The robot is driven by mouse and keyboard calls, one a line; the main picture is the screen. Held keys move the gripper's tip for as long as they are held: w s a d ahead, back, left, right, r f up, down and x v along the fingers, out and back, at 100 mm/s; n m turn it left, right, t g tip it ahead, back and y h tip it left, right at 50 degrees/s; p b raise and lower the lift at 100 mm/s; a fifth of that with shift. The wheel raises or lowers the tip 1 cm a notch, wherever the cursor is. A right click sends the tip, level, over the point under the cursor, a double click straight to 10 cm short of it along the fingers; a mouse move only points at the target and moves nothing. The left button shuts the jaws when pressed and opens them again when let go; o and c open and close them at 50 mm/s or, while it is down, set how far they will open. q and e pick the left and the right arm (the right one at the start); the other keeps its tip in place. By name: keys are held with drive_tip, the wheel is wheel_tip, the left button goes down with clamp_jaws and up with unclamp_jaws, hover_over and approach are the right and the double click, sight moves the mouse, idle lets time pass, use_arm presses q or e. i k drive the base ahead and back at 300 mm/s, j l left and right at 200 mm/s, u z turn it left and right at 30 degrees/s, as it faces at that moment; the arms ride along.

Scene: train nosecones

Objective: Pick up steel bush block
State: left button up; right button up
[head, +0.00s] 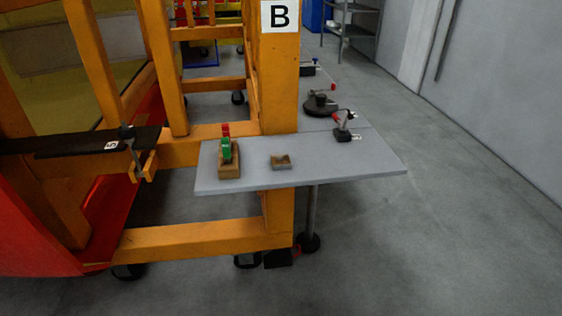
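A small brownish block (281,163) with a hollowed top sits on the grey table (350,170), near its middle. To its left, a brown wooden base (229,171) carries a green part (226,150) with a red top (225,130). I cannot tell for sure which of these is the steel bush block; the small hollowed block is one candidate. Neither of my grippers is in view.
A dark clamp-like tool with a red tip (342,130) stands at the table's back right. Behind is a black round device (320,105). An orange frame (280,90) marked B borders the table's left. Floor to the right is clear.

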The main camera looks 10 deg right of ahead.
sight(281, 160)
drive_tip(key=z, duration=0.45)
drive_tip(key=i+j+z, duration=0.1)
drive_tip(key=j+z, duration=0.15)
drive_tip(key=z, duration=0.15)
drive_tip(key=j+z, duration=0.4)
drive_tip(key=i+j+z, duration=0.1)
drive_tip(key=z, duration=0.3)
drive_tip(key=j+z, duration=0.4)
